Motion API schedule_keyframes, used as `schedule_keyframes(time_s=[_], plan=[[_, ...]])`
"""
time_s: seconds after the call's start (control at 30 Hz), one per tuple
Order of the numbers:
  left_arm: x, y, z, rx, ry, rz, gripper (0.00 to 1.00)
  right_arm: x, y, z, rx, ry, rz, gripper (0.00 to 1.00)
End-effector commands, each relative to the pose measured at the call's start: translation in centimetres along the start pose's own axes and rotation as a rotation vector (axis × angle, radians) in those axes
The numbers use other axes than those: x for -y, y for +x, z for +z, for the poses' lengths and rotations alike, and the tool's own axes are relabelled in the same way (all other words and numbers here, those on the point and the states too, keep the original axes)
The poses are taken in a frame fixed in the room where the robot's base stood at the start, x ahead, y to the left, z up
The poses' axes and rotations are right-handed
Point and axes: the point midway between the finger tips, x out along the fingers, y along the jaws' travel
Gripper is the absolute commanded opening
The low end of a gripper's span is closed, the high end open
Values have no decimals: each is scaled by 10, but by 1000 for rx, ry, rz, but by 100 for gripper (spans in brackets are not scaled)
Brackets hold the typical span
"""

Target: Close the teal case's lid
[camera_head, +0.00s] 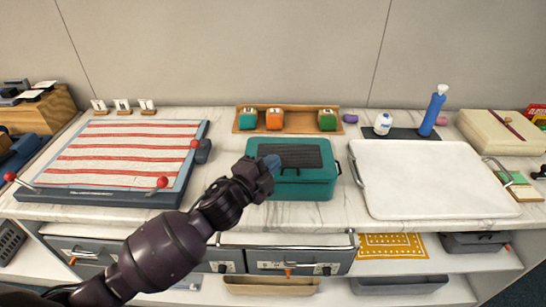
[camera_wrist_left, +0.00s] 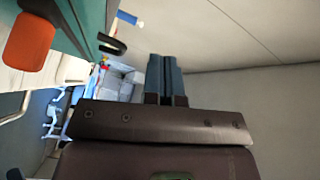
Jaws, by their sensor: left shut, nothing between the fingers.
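The teal case (camera_head: 300,188) stands on the counter at the middle of the head view. Its lid, with a dark ribbed panel (camera_head: 303,155) on top, looks down flat on the body. I cannot tell whether it is fully seated. My left gripper (camera_head: 270,162) is shut and empty at the case's left side, overlapping the lid's left edge; contact is unclear. In the left wrist view the shut fingers (camera_wrist_left: 166,78) show in the middle. A teal surface (camera_wrist_left: 82,18) with a dark handle (camera_wrist_left: 112,44) is at upper left, apart from the fingers there. My right gripper is out of view.
A striped board (camera_head: 125,155) with red-knobbed levers lies left of the case. A white tray (camera_head: 430,180) lies close on its right. A wooden tray (camera_head: 290,108) with small coloured boxes is behind. A blue bottle (camera_head: 432,112) stands at the back right. Drawers (camera_head: 290,262) are below.

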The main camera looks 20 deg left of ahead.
Motion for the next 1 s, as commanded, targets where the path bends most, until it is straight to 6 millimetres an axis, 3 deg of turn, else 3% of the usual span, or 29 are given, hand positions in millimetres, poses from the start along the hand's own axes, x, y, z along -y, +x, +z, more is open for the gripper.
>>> schedule_keyframes(time_s=[0.07,0.1,0.27,0.6,1.0], plan=[[18,2,0,0,4,-5,0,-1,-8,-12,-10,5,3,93],[9,-9,2,1,1,0,0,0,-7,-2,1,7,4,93],[3,-38,3,1,-2,2,0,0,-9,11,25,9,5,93],[0,-86,4,0,0,0,0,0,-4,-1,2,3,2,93],[0,-99,5,7,-7,0,0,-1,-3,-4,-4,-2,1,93]])
